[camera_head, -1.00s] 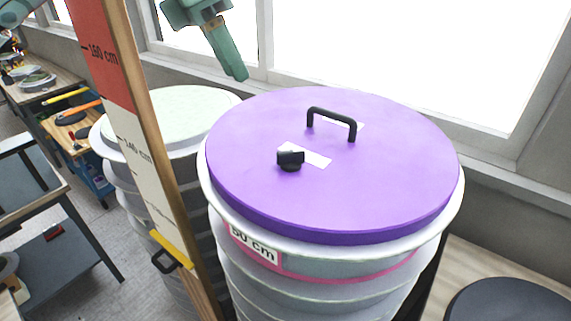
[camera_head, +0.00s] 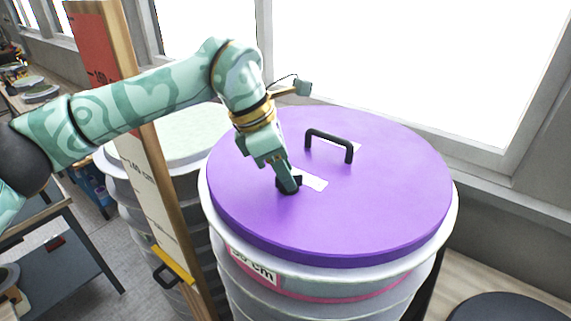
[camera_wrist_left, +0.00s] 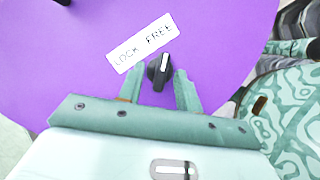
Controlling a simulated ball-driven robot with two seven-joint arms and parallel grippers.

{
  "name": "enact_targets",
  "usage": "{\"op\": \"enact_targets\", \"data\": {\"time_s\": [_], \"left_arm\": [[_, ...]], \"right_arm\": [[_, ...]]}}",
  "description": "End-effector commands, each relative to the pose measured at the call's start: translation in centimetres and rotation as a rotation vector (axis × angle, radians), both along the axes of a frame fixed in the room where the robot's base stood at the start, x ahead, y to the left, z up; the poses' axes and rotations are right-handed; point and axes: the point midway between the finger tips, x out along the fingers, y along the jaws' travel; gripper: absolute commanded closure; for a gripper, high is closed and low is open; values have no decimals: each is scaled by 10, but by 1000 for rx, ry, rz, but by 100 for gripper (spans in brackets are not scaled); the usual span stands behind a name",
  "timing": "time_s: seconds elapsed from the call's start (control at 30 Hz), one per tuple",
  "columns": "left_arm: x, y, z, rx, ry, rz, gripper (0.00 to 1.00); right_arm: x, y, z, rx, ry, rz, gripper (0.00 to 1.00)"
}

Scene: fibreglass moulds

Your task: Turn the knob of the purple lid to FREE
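The purple lid (camera_head: 350,215) covers a ribbed white barrel. Its small black knob (camera_head: 289,186) sits beside a white label (camera_head: 313,182). In the left wrist view the label (camera_wrist_left: 142,43) reads LOCK and FREE, and the white mark on the knob (camera_wrist_left: 158,73) points roughly up the picture, toward the FREE end. My left gripper (camera_head: 289,188) reaches down to the knob. In the wrist view its two fingers (camera_wrist_left: 160,84) stand on either side of the knob, with narrow gaps showing. My right gripper is not in view.
A black handle (camera_head: 329,145) rises from the lid behind the knob. A tall wooden measuring board (camera_head: 150,180) stands at the left, near my left arm. A second, pale-lidded barrel (camera_head: 190,130) is behind it. Windows line the back. A dark round top (camera_head: 510,307) is at the lower right.

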Motion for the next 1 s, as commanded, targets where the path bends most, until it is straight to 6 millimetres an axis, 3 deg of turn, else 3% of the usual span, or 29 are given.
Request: {"op": "enact_targets", "data": {"time_s": [0.37,0.5,0.67,0.87,1.0], "left_arm": [[0,-3,-8,0,1,1,65],[0,-3,-8,0,0,1,100],[0,-3,-8,0,0,4,100],[0,-3,-11,-1,-3,90,100],[0,-3,-8,-1,0,104,100]], "right_arm": [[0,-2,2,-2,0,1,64],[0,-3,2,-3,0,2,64],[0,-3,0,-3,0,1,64],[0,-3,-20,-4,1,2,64],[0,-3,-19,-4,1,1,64]]}}
